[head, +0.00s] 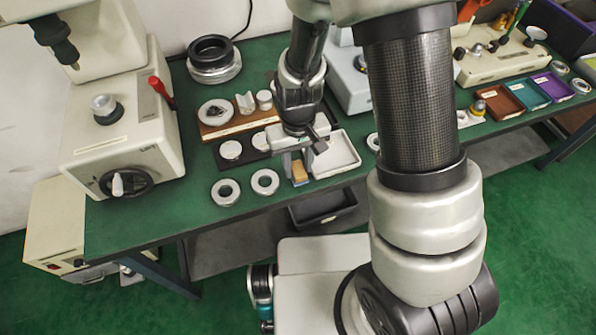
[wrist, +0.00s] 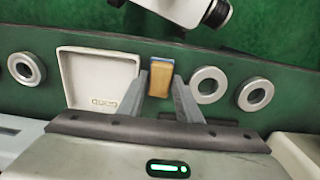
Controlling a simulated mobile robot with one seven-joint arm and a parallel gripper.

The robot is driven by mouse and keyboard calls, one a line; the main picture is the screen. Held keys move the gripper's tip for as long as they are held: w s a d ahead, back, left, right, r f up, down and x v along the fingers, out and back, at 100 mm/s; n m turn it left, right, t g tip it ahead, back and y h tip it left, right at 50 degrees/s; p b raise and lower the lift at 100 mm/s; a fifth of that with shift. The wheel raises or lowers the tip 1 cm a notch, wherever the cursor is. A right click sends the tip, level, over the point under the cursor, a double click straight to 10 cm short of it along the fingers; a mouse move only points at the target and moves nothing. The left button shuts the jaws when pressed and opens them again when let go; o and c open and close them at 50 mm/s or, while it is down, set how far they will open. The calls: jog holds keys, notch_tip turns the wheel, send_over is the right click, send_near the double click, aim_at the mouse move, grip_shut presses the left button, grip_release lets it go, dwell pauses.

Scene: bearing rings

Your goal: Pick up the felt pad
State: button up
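The felt pad (head: 299,171) is a small tan block with a blue edge, near the front edge of the green table in the head view. In the wrist view the felt pad (wrist: 160,79) shows upright between the two finger tips. My gripper (head: 297,158) points down over it from behind. In the wrist view my gripper (wrist: 161,82) is open, with one finger on each side of the pad. I cannot tell whether the tips are level with the pad or still above it.
A white square tray (head: 347,164) stands close beside the pad. Metal rings (head: 226,192) and (head: 265,182) lie left of it in the head view. A brown fixture board (head: 233,127) and a dark tray (head: 256,144) lie behind. A beige press (head: 122,145) stands at left.

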aim_at(298, 169)
jog(key=c, duration=0.7)
jog(key=shift+r, duration=0.1)
notch_tip(298, 169, up, 10)
jog(key=p, duration=0.1)
